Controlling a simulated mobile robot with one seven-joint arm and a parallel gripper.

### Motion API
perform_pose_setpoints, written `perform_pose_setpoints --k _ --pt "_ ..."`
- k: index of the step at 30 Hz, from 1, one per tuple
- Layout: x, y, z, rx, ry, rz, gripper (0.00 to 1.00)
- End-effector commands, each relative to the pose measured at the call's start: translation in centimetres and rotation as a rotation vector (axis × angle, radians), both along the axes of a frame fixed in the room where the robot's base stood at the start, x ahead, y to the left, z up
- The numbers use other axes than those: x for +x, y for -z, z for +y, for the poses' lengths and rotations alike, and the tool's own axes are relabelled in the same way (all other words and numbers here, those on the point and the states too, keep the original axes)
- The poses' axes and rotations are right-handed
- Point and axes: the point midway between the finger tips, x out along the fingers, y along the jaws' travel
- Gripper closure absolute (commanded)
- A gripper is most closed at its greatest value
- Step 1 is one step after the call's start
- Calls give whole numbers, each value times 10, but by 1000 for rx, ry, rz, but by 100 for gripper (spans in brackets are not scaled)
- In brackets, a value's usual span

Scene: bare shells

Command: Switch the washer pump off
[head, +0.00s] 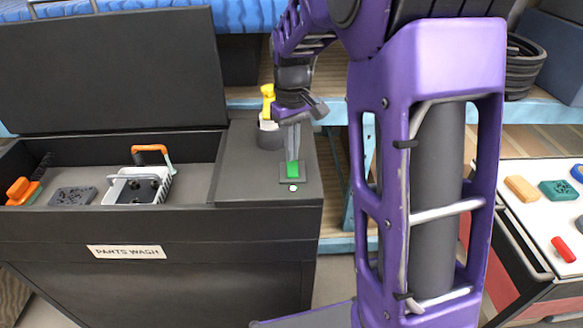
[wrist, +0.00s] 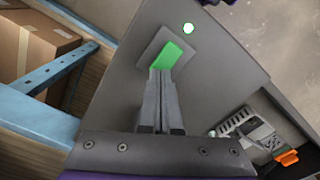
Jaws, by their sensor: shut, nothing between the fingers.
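The pump switch is a green rocker (head: 292,169) on a grey plate (head: 284,180), set in the dark top of the parts washer (head: 240,185). A small pale green-white lamp (head: 293,188) shows beside the plate. In the wrist view the green rocker (wrist: 168,56) and the bright lamp (wrist: 188,29) show clearly. My gripper (head: 292,155) is shut and empty and points down at the switch. In the wrist view its fingertips (wrist: 161,72) are at the near edge of the green rocker. I cannot tell whether they touch it.
A yellow-topped fixture (head: 267,100) stands just behind my gripper. A white-topped bench (head: 530,215) with coloured parts is at right.

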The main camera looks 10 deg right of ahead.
Motion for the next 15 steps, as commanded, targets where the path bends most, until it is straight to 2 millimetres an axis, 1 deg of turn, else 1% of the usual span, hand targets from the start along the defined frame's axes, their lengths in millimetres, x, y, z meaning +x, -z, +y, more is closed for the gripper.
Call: perform_pose_setpoints --k 15 --pt "0 9 0 0 0 1 100"
